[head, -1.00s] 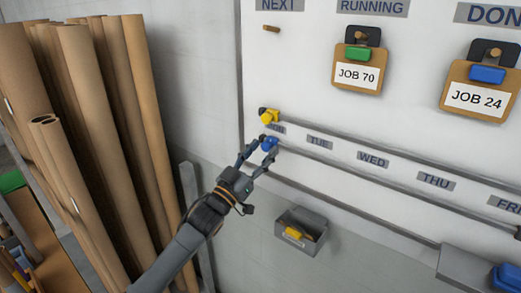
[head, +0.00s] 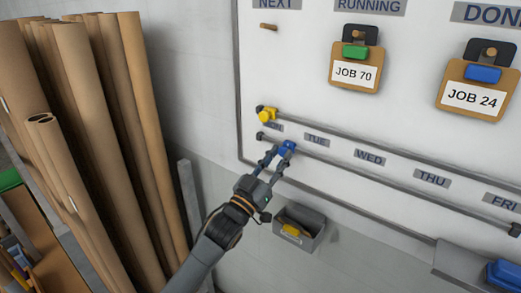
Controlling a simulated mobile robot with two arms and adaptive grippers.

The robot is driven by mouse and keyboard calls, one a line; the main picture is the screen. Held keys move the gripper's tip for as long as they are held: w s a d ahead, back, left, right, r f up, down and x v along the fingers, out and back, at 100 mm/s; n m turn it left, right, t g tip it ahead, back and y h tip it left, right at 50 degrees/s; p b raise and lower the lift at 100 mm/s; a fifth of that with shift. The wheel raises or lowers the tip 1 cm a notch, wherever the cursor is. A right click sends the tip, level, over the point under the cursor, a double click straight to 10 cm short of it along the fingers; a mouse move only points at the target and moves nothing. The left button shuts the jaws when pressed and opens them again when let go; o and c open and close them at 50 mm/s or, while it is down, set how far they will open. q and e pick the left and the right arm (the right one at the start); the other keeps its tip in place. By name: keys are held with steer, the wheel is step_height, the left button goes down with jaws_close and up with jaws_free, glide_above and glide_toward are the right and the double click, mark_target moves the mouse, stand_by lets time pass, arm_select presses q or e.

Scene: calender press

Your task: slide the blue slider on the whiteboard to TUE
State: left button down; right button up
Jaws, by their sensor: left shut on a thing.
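The blue slider (head: 288,147) sits on the lower rail (head: 350,167) of the whiteboard (head: 300,70), between the MON label (head: 274,127) and the TUE label (head: 315,140), a little left of below TUE. My left gripper (head: 279,155) reaches up from below and is shut on the blue slider; its fingers hide part of it. The yellow slider (head: 267,115) is at the left end of the upper rail (head: 390,150), above MON. My right gripper does not show.
A grey box (head: 299,234) with a yellow thing in it hangs below the board. Tall cardboard tubes (head: 100,130) stand at left. WED (head: 369,157), THU (head: 432,178) and FRI labels follow rightward. The lower rail right of the slider is clear.

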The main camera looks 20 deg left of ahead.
arm_select(q)
steer(key=s+d, duration=0.2)
steer(key=d, duration=0.4)
steer(key=shift+s+d, duration=0.15)
steer(key=shift+d, duration=0.1)
steer(key=c, duration=1.1)
jaws_free()
steer(key=v, duration=1.2)
